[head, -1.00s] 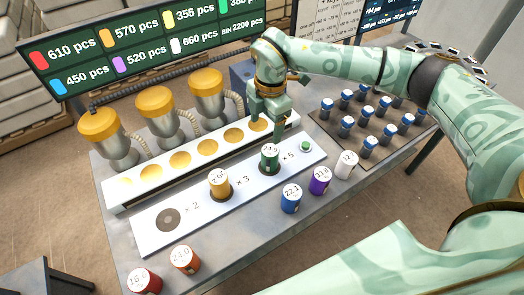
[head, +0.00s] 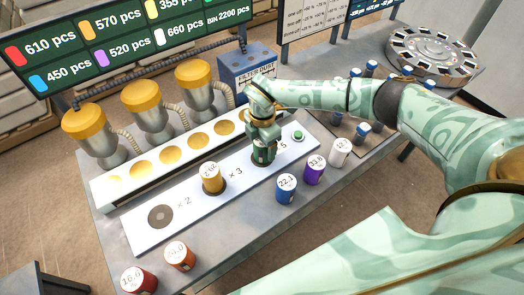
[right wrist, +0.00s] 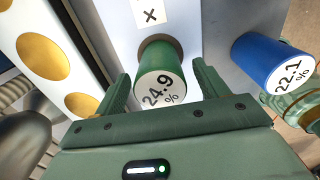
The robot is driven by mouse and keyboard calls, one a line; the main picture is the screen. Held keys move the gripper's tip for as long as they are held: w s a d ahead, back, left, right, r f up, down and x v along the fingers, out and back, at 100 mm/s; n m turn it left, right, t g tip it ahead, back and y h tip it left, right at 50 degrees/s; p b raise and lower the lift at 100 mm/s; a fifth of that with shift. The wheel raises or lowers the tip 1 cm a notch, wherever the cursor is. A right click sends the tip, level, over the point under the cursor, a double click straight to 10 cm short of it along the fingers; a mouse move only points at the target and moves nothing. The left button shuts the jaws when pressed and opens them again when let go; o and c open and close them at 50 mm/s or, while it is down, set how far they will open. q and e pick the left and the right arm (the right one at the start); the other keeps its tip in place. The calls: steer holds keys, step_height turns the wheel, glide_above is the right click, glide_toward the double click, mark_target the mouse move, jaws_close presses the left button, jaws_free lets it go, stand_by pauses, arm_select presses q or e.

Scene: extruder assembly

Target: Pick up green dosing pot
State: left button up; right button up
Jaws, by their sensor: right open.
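The green dosing pot (right wrist: 161,75), labelled 24.9 %, stands in a round spot of the white strip (head: 190,207), between the × 3 and × 5 marks. My right gripper (head: 263,150) is over it from above and hides most of it in the head view. In the right wrist view my right gripper (right wrist: 160,88) is open, with one finger on each side of the green pot. The fingers look apart from the pot. My left gripper is not in view.
A yellow pot (head: 212,180) stands on the strip to the left, and a blue pot (head: 286,190) is close by to the right. Purple (head: 315,170) and white (head: 340,153) pots stand beyond it. Red (head: 139,280) and orange (head: 180,256) pots are at the front left.

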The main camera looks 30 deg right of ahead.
steer(key=shift+f, duration=0.55)
steer(key=c, duration=1.1)
steer(key=shift+r, duration=0.1)
steer(key=shift+c, duration=0.2)
steer(key=shift+r, duration=0.1)
